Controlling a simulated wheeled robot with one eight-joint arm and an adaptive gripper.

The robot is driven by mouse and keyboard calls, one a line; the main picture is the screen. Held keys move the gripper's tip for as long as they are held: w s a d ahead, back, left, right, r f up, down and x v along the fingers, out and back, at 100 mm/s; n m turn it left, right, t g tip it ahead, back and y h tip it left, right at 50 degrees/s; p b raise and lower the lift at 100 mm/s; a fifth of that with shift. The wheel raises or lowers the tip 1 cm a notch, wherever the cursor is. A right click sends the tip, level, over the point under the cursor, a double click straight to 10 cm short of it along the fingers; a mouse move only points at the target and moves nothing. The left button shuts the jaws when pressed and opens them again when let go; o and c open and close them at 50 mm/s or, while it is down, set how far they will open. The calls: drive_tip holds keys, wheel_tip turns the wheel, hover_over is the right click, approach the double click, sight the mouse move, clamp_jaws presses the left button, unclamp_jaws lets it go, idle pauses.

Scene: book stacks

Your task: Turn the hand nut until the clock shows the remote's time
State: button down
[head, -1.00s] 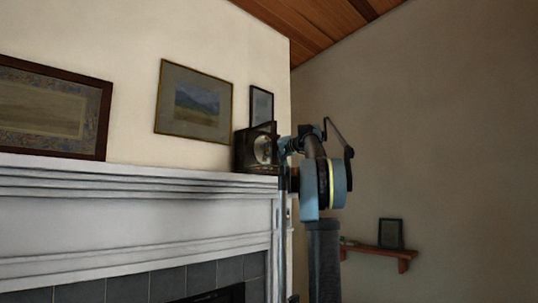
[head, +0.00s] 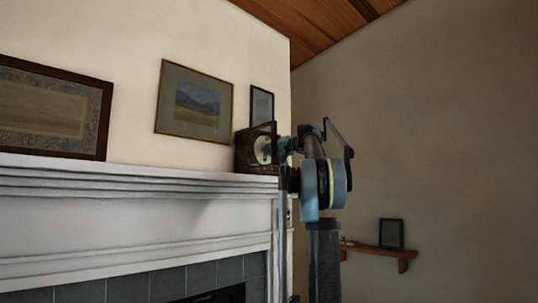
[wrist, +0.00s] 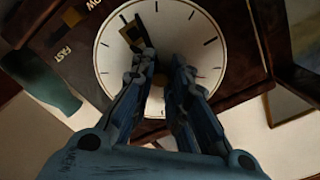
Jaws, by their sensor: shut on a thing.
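The clock (head: 243,152) is a dark wooden case with a pale round dial, at the right end of the mantel in the head view. In the wrist view its white dial (wrist: 205,62) has black tick marks, and the words SLOW and FAST show on the case. The exact time is partly covered. I cannot make out a remote in either view.
The white mantel (head: 150,180) runs left from the clock. Framed pictures, one a landscape (head: 195,102), hang on the wall behind. A small wall shelf (head: 385,253) with a dark frame (head: 391,233) is at lower right. A teal object (wrist: 42,82) shows beside the clock.

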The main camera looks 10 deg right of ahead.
drive_tip(key=shift+f, duration=0.1)
drive_tip(key=c, duration=1.5)
unclamp_jaws()
drive_tip(key=v, duration=1.2)
drive_tip(key=shift+w, duration=0.1)
